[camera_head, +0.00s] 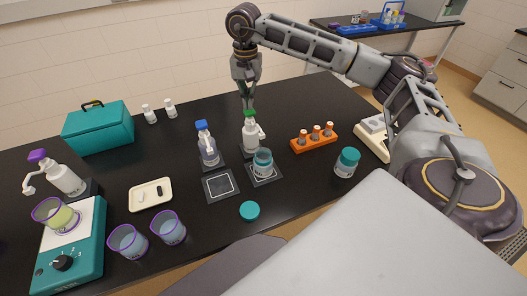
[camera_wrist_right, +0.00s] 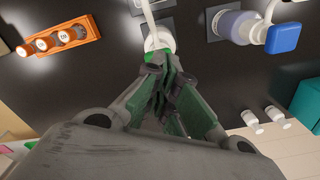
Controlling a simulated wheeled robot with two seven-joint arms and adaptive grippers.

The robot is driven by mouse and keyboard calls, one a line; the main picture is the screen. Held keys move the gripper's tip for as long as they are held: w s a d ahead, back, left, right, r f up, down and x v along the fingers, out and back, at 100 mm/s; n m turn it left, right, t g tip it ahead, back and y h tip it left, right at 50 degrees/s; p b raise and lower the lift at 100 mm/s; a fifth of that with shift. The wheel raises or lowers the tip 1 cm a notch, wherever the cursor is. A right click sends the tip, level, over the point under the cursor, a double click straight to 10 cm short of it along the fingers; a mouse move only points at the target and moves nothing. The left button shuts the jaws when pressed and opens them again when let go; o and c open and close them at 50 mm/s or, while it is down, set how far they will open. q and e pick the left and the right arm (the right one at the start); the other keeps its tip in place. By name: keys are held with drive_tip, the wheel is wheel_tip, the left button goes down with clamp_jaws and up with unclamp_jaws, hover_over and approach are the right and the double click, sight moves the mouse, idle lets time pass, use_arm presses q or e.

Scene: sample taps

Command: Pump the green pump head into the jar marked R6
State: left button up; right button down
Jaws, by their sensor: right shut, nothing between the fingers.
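The green pump head (camera_head: 249,114) tops a white bottle (camera_head: 251,137) standing upright mid-table. It shows partly in the right wrist view (camera_wrist_right: 152,57), behind my fingers. My right gripper (camera_head: 247,104) points down directly over the pump head with its fingers shut and empty. The fingertips are at or just above the head; I cannot tell if they touch. A jar with blue-teal contents (camera_head: 263,162) stands on a square dark pad in front of the bottle, near the spout. Its marking is too small to read, so I cannot tell which jar is R6. My left gripper is not in view.
A blue-headed pump bottle (camera_head: 207,147) stands left of the green one, behind an empty pad (camera_head: 220,185). An orange vial rack (camera_head: 314,138) and a teal-lidded jar (camera_head: 346,162) stand right. A teal lid (camera_head: 250,210) lies in front. A purple-headed pump bottle (camera_head: 65,178) stands far left.

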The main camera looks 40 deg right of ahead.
drive_tip(key=shift+f+b, duration=1.1)
drive_tip(key=shift+f, duration=0.6)
idle(0.5)
drive_tip(key=shift+r, duration=0.2)
drive_tip(key=shift+r+p, duration=0.95)
drive_tip(key=shift+r, duration=0.55)
drive_tip(key=shift+r, duration=0.1)
wheel_tip(320, 180, up, 6)
drive_tip(key=p, duration=0.3)
drive_tip(key=shift+p, duration=0.35)
idle(0.4)
idle(0.7)
